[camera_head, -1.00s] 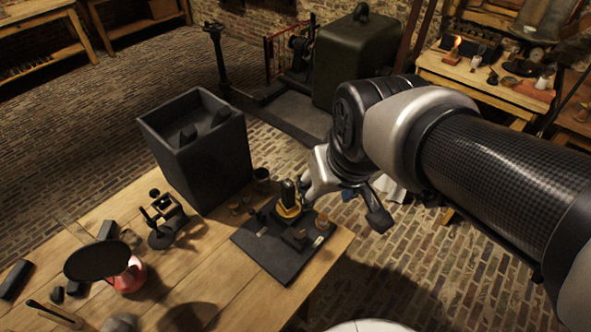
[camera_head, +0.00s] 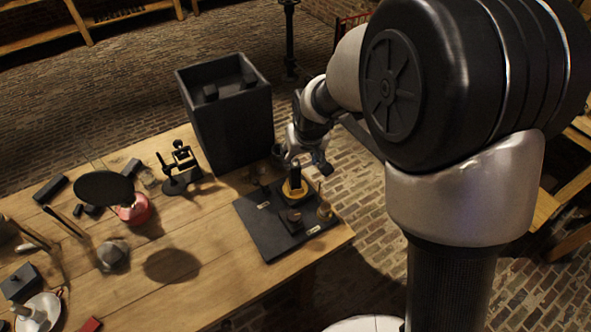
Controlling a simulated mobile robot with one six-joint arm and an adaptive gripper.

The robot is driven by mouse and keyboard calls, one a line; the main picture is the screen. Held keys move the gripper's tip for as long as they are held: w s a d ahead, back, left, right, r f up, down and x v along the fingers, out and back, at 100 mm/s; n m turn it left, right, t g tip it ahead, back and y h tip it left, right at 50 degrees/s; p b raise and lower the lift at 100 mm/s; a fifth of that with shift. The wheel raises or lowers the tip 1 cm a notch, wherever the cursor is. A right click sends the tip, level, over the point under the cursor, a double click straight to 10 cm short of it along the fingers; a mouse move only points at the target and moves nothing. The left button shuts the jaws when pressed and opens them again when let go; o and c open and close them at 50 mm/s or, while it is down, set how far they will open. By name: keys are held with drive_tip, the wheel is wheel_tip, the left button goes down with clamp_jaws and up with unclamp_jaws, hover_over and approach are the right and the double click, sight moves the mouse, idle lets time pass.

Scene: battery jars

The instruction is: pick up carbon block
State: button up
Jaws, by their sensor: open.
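Several dark blocks could be the carbon block, and I cannot tell which one it is. On the black board, a small dark upright piece (camera_head: 294,175) stands in a yellow ring, and a small dark block (camera_head: 291,220) sits nearer the front. My gripper (camera_head: 309,165) is open and empty, just behind and above the yellow-ringed piece. Its fingers are small and dark here, so any contact is hard to judge.
A tall black open box (camera_head: 228,130) stands at the table's back, with dark blocks inside it. The black board (camera_head: 268,235) lies at the right end of the wooden table (camera_head: 200,285). A black stand (camera_head: 180,170) and a red-based disc (camera_head: 104,188) stand left of the box.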

sight(296, 164)
drive_tip(key=b+x, duration=0.1)
drive_tip(key=x, duration=0.4)
drive_tip(key=shift+w+f, duration=0.1)
drive_tip(key=shift+f, duration=0.05)
drive_tip(key=x, duration=0.1)
drive_tip(key=b+x, duration=0.1)
drive_tip(key=x, duration=0.1)
drive_tip(key=b+x, duration=0.1)
drive_tip(key=x, duration=0.1)
drive_tip(key=shift+w+a, duration=0.2)
drive_tip(key=shift+a, duration=0.15)
drive_tip(key=shift+r, duration=0.25)
drive_tip(key=shift+c, duration=0.2)
clamp_jaws()
